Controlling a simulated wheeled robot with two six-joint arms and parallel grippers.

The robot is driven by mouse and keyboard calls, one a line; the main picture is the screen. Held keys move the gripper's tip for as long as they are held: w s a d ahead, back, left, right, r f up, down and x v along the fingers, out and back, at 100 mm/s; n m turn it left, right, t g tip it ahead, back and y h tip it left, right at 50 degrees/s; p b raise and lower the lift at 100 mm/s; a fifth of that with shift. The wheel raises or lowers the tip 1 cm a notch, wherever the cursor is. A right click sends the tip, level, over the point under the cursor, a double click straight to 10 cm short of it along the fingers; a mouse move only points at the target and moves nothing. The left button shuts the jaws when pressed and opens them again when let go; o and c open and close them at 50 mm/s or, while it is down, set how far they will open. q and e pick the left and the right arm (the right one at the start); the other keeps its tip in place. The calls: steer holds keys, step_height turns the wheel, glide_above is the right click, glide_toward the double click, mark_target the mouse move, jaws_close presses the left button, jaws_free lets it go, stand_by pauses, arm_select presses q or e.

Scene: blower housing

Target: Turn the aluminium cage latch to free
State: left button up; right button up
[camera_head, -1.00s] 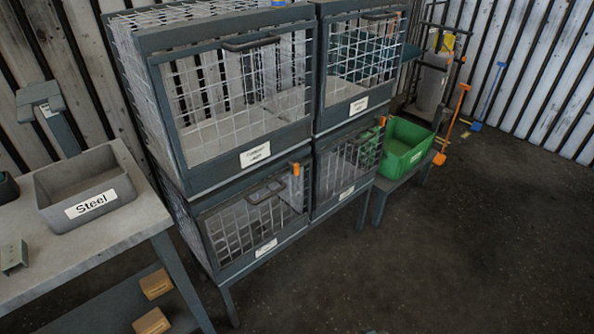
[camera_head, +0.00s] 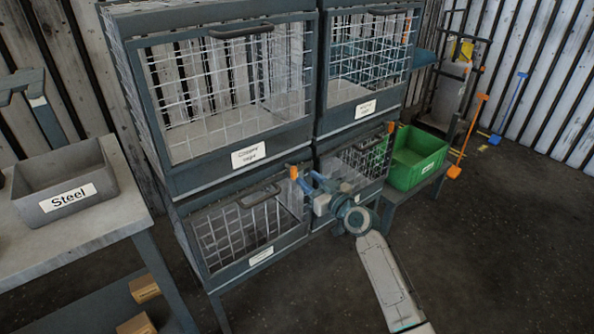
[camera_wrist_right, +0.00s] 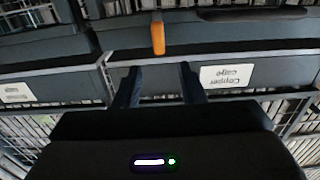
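An orange latch (camera_head: 293,172) stands upright at the top right corner of the lower left cage (camera_head: 262,259). This cage's label is too small to read surely, so I cannot confirm that it is the aluminium cage. In the right wrist view, which is upside down, an orange latch (camera_wrist_right: 158,34) lies just beyond and between my fingertips. My right gripper (camera_head: 309,183) is close in front of the latch, with no clear contact. Its two fingers (camera_wrist_right: 160,72) are apart and nothing is between them. My left gripper is out of view.
The upper left cage (camera_head: 225,158) shows a "Copper cage" label (camera_wrist_right: 227,76) in the wrist view. Another orange latch (camera_head: 390,127) is on the lower right cage. A green bin (camera_head: 415,165) stands right; a grey "Steel" bin (camera_head: 68,198) sits on the left bench.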

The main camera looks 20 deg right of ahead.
mark_target(296, 169)
steer(key=x, duration=0.6)
steer(key=shift+w, duration=0.1)
steer(key=shift+c, duration=0.5)
jaws_close()
